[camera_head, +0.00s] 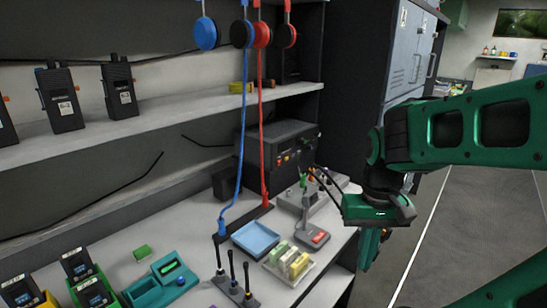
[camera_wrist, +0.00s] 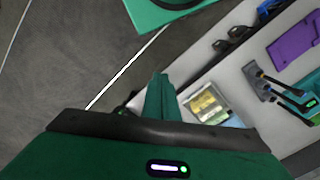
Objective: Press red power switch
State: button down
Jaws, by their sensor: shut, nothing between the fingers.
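A black equipment box (camera_head: 280,150) stands at the back right of the desk. Small red and yellow controls (camera_head: 285,158) show on its front face; they are too small to tell which is the power switch. A grey desk microphone with a red patch on its base (camera_head: 318,238) stands in front of the box. My gripper (camera_head: 371,255) is shut and empty, pointing down off the desk's right edge, to the right of the box and microphone and apart from both. In the wrist view my closed fingers (camera_wrist: 160,92) show over the floor beside the desk.
A blue tray (camera_head: 255,238), a holder with yellow and green blocks (camera_head: 288,262) and upright black antennas (camera_head: 232,285) crowd the desk. Blue and red headset cords hang from above. Handheld radios (camera_head: 60,98) stand on the shelf. The floor (camera_head: 455,220) at right is clear.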

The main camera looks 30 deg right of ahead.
jog(key=shift+w+d, duration=0.1)
jog(key=shift+w, duration=0.2)
jog(key=w+d+r+m+t+h, duration=0.1)
jog(key=w+d+r+m+t, duration=0.1)
jog(key=w, duration=1)
jog(key=w+d+r+m+t, duration=0.2)
jog(key=w+r+t, duration=0.1)
jog(key=w, duration=0.9)
jog(key=w+d+r+m+t+h, duration=0.1)
jog(key=w+r, duration=0.3)
jog(key=w, duration=0.7)
jog(key=shift+w+d+m+t+h, duration=0.35)
jog(key=shift+d+m+t, duration=0.2)
jog(key=shift+t, duration=0.25)
